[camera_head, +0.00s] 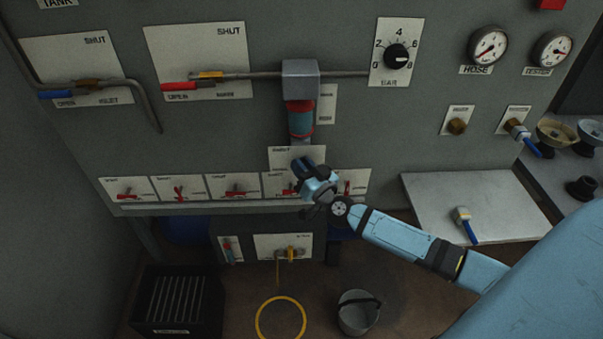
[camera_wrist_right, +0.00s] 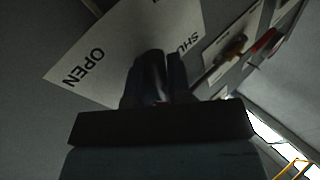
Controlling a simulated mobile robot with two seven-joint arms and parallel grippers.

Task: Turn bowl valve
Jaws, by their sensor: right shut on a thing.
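My right gripper (camera_head: 305,166) is in front of a white plate (camera_head: 297,155) below the red and teal cylinder on the grey panel. In the right wrist view, the fingers (camera_wrist_right: 157,78) are close together and shut on the valve handle, which they almost wholly hide. The white plate (camera_wrist_right: 105,48) behind them reads OPEN on the left and SHUT on the right. The angle of the handle cannot be told. My left gripper is in neither view.
A bucket (camera_head: 357,312) and a yellow ring (camera_head: 281,318) are low in front. A shelf (camera_head: 425,190) with a blue-handled tool (camera_head: 466,226) is at right.

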